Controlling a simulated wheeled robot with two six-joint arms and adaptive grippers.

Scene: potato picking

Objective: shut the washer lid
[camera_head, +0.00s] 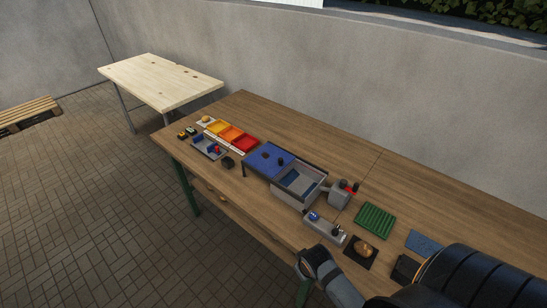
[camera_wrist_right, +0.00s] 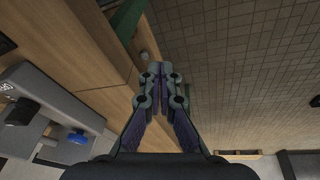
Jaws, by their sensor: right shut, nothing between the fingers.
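The washer is a grey open-topped box (camera_head: 301,186) on the wooden bench. Its blue lid (camera_head: 262,164) sits at the left of the box, with small dark knobs on it, and leaves most of the box interior uncovered. A dark blue patch shows inside the box. My right arm enters from the lower right in the head view. Its wrist end is at the bench's front edge, in front of the washer and apart from it. In the right wrist view my right gripper (camera_wrist_right: 160,75) is shut and empty, over the bench edge and floor. My left gripper is not in view.
A grey control box (camera_head: 325,228) with a blue button stands between my right wrist and the washer. A green ribbed mat (camera_head: 375,220) and coloured trays (camera_head: 231,134) are on the bench. The bench's back strip is clear.

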